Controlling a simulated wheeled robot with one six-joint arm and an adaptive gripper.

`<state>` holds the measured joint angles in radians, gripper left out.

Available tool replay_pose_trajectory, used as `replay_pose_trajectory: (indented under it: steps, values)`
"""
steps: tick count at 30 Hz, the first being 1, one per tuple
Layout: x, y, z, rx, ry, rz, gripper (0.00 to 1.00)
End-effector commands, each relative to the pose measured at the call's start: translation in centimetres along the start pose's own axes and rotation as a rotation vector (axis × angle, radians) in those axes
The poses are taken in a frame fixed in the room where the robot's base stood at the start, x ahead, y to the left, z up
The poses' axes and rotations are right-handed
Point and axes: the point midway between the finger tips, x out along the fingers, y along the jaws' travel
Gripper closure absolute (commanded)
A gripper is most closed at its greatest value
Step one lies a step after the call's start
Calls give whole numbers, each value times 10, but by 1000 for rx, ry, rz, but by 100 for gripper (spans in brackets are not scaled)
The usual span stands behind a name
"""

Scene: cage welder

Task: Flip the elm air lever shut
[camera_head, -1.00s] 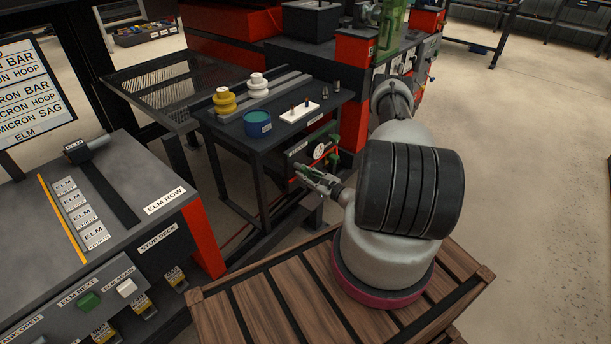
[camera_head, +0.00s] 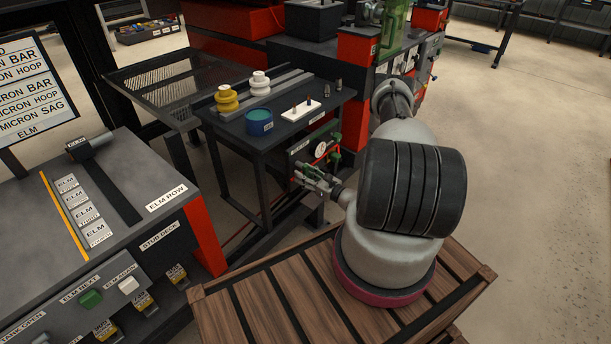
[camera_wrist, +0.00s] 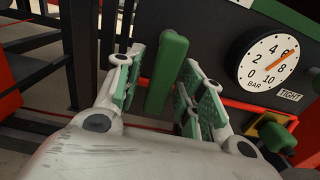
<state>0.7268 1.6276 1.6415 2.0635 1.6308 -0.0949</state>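A green lever handle (camera_wrist: 166,74) stands nearly upright in the wrist view, in front of a dark panel. I take it to be the elm air lever, though no name on it is readable. My gripper (camera_wrist: 165,97) is open, with its green-padded fingers on either side of the handle. I cannot tell whether either pad touches it. In the head view my gripper (camera_head: 308,180) is beside the panel below the table.
A green knob (camera_wrist: 276,137) on a yellow fitting and a TIGHT label (camera_wrist: 290,96) sit right of the lever. Dark frame bars stand at left. In the head view, a dark table (camera_head: 270,128) holds spools, a blue tub and a white block above the panel.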

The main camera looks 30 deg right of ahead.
Motion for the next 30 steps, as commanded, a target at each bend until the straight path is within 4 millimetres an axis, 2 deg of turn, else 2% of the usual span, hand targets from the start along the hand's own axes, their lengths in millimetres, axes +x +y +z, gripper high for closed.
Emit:
replay_pose_trajectory:
  steps: [8, 11, 14, 24, 30]
  values:
    - [-1, 0, 0, -2, 0, 0, 59]
    - [-8, 0, 0, -1, 0, -1, 59]
    - [-24, -1, 0, 1, 0, -4, 59]
    - [-97, -1, 0, 0, 0, -5, 59]
    - [-118, 0, 0, 0, 0, -2, 59]
